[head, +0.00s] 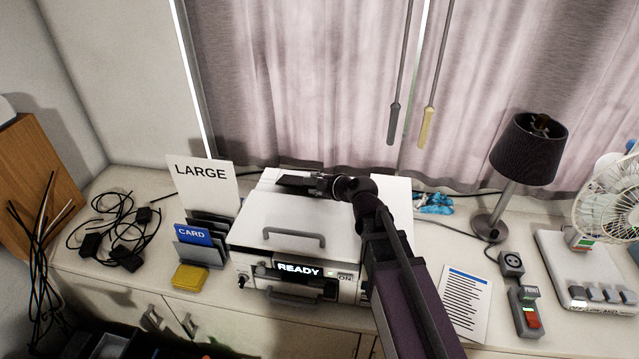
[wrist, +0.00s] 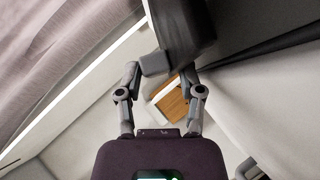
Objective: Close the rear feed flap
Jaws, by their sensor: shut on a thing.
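The white printer (head: 262,228) stands on the cabinet top in the head view, with its lid down and a READY display on its front. My gripper (head: 314,184) reaches over the printer's rear edge, pointing left. In the wrist view my gripper (wrist: 164,74) is shut on a dark grey piece (wrist: 185,32), which seems to be the grip of the rear feed flap. The same dark piece (head: 292,181) shows at the printer's back in the head view. The flap's angle is hard to tell, and my arm hides the printer's right side.
Card holders with a LARGE sheet (head: 201,184) and a blue CARD (head: 193,235) stand left of the printer. Loose cables (head: 115,230) lie farther left. A lamp (head: 529,150), a printed sheet (head: 466,300) and a fan (head: 606,205) are at right. A curtain (head: 290,80) hangs behind.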

